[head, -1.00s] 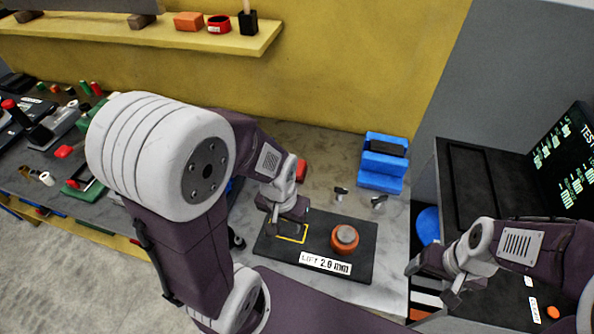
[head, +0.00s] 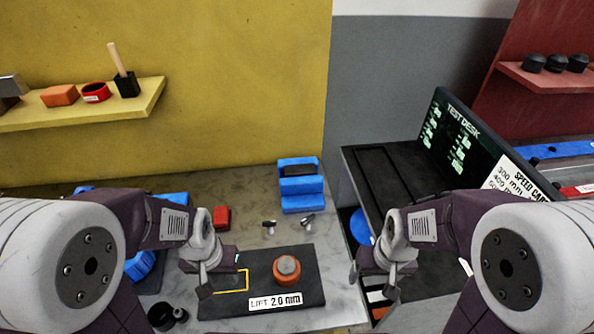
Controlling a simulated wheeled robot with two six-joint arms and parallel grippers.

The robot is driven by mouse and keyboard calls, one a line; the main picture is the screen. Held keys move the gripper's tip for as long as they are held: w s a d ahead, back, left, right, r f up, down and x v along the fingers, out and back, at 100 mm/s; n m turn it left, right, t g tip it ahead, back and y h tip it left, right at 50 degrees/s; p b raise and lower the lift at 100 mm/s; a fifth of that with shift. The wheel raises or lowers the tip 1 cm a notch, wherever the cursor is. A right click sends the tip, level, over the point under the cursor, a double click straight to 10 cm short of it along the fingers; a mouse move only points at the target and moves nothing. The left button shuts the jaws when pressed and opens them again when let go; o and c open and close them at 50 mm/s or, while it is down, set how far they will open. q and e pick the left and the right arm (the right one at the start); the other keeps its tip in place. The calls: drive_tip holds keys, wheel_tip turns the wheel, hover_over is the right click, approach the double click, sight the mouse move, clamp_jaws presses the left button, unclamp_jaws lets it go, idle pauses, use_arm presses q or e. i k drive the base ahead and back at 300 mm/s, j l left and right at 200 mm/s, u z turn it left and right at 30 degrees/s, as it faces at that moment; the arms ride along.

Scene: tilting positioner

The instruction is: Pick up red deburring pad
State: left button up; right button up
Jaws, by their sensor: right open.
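A small red block (head: 221,217), which looks like the deburring pad, lies on the grey bench top behind the dark plate. My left gripper (head: 217,280) is in front of it, above the left part of the plate and apart from the block. The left fingers are dark against the plate, and how far apart they are is unclear. My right gripper (head: 372,280) is open and empty, to the right of the plate near the bench's right edge.
The dark plate (head: 312,266) carries an orange-based knob (head: 287,270) and a yellow outline (head: 232,290). Two small metal pieces (head: 269,227) and a blue holder (head: 302,200) stand behind it. The black test desk (head: 385,165) is at right. A yellow shelf (head: 130,107) holds an orange block (head: 59,95).

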sight(222, 219)
drive_tip(key=k+j+z, duration=0.1)
drive_tip(key=j+z, duration=0.15)
drive_tip(key=k+j+z, duration=0.1)
drive_tip(key=j+z, duration=0.15)
drive_tip(key=k+j+z, duration=0.1)
drive_tip(key=j+z, duration=0.2)
drive_tip(key=j, duration=0.1)
